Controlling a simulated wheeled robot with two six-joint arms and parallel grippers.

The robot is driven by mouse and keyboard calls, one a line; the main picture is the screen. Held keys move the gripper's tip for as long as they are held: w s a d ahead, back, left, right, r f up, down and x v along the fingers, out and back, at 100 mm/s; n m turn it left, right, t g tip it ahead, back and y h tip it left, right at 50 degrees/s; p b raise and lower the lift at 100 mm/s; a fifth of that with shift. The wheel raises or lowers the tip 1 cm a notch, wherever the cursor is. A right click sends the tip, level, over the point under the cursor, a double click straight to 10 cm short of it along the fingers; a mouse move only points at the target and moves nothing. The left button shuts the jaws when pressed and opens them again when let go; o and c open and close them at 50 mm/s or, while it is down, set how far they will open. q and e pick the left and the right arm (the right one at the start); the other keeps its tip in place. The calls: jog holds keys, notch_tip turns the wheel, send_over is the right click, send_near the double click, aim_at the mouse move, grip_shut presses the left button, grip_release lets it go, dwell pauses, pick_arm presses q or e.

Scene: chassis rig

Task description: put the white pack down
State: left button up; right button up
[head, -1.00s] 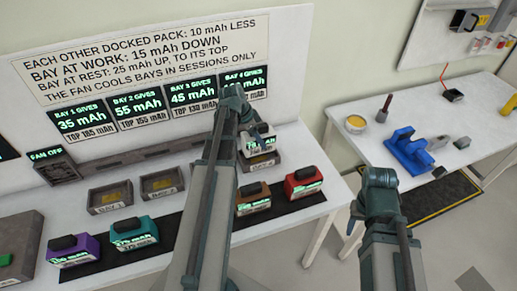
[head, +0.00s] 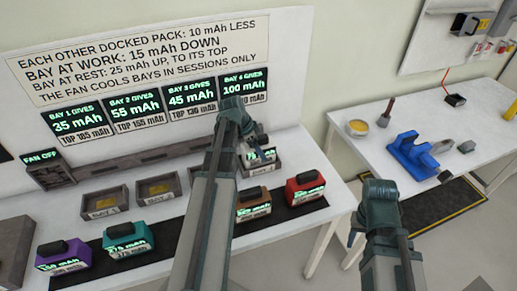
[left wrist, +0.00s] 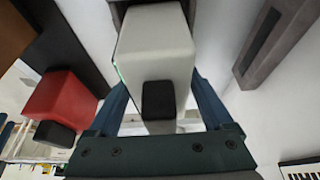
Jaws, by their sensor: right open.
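The white pack (head: 262,156), with a black handle, sits low at the bay under the BAY 4 sign, partly hidden by my left arm. In the left wrist view the white pack (left wrist: 155,52) lies between the two blue fingers of my left gripper (left wrist: 160,88). The fingers press along both its sides, so the gripper looks shut on it. In the head view this gripper (head: 245,128) is seen from behind. I cannot tell whether the pack is fully seated. My right gripper (head: 378,200) is open and empty, in front of the gap between the tables.
Red (head: 304,188), brown (head: 253,204), teal (head: 128,240) and purple (head: 63,254) packs stand along the front black strip. Two bays (head: 100,205) (head: 158,190) look empty. The fan box (head: 48,170) reads FAN OFF. The right table (head: 370,150) holds a blue fixture (head: 412,155).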

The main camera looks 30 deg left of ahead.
pick_arm(q)
jog(key=shift+o, duration=0.8)
jog(key=shift+r, duration=0.15)
jog(key=shift+r+p, duration=0.25)
jog(key=shift+p, duration=0.1)
jog(key=p+v, duration=1)
jog(key=v, duration=0.1)
jog(key=shift+s+r+p, duration=0.15)
jog(key=shift+r+p, duration=0.1)
jog(key=shift+p, duration=0.1)
jog(key=shift+a, duration=0.1)
